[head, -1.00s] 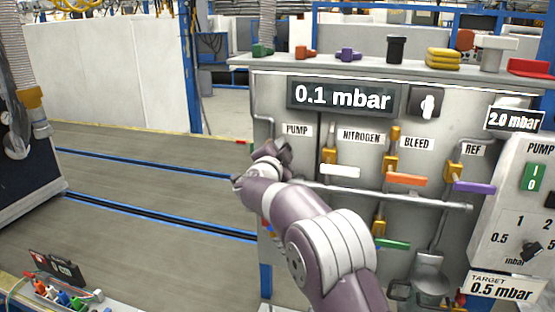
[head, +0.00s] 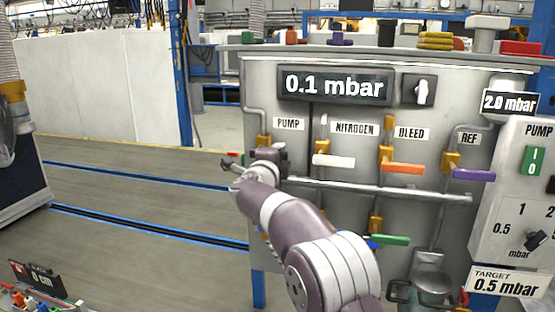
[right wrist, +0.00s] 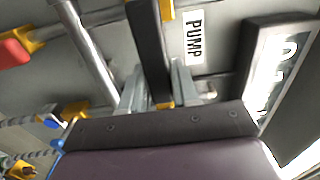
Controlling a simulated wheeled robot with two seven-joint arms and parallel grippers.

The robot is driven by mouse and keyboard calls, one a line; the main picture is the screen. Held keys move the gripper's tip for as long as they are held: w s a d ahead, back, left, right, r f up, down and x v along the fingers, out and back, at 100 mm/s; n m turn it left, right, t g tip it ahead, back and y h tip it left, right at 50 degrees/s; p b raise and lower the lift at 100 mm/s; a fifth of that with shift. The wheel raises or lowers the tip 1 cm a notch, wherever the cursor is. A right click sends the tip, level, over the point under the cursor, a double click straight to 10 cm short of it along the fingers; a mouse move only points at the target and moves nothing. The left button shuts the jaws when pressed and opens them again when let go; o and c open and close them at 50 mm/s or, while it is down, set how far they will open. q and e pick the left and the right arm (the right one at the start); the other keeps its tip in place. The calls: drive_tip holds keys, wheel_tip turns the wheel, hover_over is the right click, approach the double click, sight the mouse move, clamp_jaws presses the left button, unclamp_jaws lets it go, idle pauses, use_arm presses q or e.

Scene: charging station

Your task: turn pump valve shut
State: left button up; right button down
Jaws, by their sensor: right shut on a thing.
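The pump valve's yellow body (head: 263,141) shows at the panel's left, below the PUMP label (head: 289,124). My right gripper (head: 268,157) is at this valve and hides most of its handle in the head view. In the right wrist view the dark handle (right wrist: 148,45) runs between the two grey fingers (right wrist: 158,88), beside the PUMP label. The gripper is shut on this handle, which lies about level along the panel. The display (head: 335,86) reads 0.1 mbar. My left gripper is not in view.
White (head: 334,161), orange (head: 403,168) and purple (head: 474,174) handles stand to the right, with a green one (head: 389,239) lower. A horizontal pipe (head: 400,191) crosses below. A red handle (right wrist: 14,48) shows in the wrist view.

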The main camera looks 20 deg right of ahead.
drive_tip(key=shift+f, duration=0.15)
drive_tip(key=c, duration=0.9)
unclamp_jaws()
drive_tip(key=b+v, duration=0.2)
drive_tip(key=v, duration=1)
drive_tip(key=shift+s+a+b, duration=0.2)
drive_tip(key=shift+s+b, duration=0.1)
